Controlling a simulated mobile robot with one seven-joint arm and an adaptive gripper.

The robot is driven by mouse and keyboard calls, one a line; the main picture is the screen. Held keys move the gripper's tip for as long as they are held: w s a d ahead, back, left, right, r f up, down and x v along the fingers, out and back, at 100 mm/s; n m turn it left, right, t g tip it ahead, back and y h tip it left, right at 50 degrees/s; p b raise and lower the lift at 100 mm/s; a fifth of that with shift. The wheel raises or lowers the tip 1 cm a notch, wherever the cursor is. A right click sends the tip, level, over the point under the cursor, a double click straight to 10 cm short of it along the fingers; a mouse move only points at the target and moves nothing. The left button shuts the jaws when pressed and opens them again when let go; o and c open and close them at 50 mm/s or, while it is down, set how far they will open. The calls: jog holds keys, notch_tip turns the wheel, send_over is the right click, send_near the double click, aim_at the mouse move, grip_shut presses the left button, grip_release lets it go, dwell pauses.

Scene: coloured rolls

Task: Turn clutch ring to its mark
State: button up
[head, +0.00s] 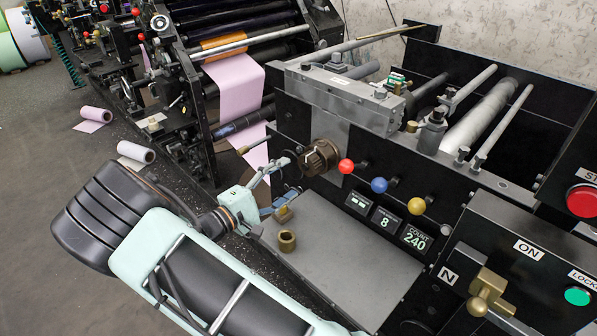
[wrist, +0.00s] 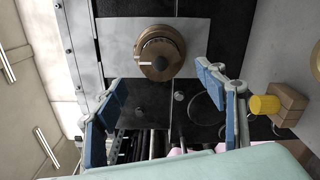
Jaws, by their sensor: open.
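The clutch ring (head: 321,157) is a brown-bronze, ridged round ring on a grey plate on the front of the black machine. In the wrist view it (wrist: 160,50) shows nearly face-on at top centre, with a short white line at its left side. I cannot tell whether that line is on the ring or is its mark. My gripper (head: 281,183) is open and empty, just left of the ring in the head view. In the wrist view my gripper (wrist: 162,90) has its blue-padded fingers spread wide, below the ring and apart from it.
Red (head: 346,166), blue (head: 379,185) and yellow (head: 416,206) knobs stick out right of the ring. A pink web (head: 237,85) runs behind my gripper. A brass handle (head: 487,291) stands at lower right.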

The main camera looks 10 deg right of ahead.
jog(key=shift+v, duration=2.3)
